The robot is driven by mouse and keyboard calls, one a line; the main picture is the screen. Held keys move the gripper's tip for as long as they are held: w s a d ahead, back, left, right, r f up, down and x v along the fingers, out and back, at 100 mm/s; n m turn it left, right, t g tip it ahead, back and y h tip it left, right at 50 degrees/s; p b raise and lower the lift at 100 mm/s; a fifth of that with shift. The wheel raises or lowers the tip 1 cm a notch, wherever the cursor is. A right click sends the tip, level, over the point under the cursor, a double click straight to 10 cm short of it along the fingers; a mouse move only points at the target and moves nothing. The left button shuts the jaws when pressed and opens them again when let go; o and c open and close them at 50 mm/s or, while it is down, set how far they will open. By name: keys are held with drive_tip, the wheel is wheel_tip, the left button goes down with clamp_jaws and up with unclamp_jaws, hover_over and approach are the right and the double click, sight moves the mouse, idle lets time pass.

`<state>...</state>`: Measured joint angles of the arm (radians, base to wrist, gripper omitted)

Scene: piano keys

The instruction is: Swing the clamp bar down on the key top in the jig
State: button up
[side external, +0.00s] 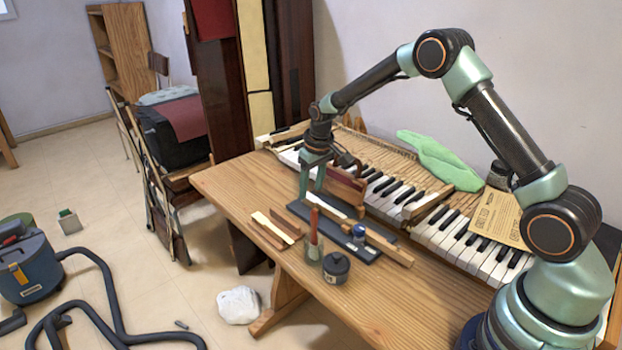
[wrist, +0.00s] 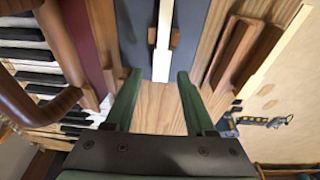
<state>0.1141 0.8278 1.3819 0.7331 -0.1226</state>
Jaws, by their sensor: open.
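A dark jig base (side external: 296,207) lies on the table in front of the keyboard. A key with a white top (side external: 326,205) lies along it; the white top also shows in the wrist view (wrist: 163,45), between small wooden blocks. My gripper (side external: 307,196) is open and empty, over the far end of the jig. In the wrist view its green fingers (wrist: 159,74) are spread, with bare table between them and the key top ahead. A red-brown upright piece (side external: 342,186) stands beside the jig. I cannot clearly tell which part is the clamp bar.
Loose pale and brown strips (side external: 272,229) lie left of the jig. A dark jar (side external: 336,266) and a red-handled tool (side external: 313,226) stand near the front edge. The piano keys (side external: 450,236), a green cloth (side external: 438,160) and a paper (side external: 497,217) are behind.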

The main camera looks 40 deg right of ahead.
drive_tip(key=shift+r, duration=2.25)
drive_tip(key=shift+s+r, duration=0.1)
drive_tip(key=shift+r, duration=0.15)
drive_tip(key=s+a+r+t, duration=0.2)
drive_tip(key=s+a+r, duration=0.2)
drive_tip(key=s+r, duration=0.8)
drive_tip(key=s+a+r+t, duration=0.1)
drive_tip(key=s+a+r, duration=0.1)
drive_tip(key=s, duration=1.1)
drive_tip(key=shift+s+r, duration=0.25)
drive_tip(key=shift+r, duration=0.2)
drive_tip(key=shift+a, duration=0.1)
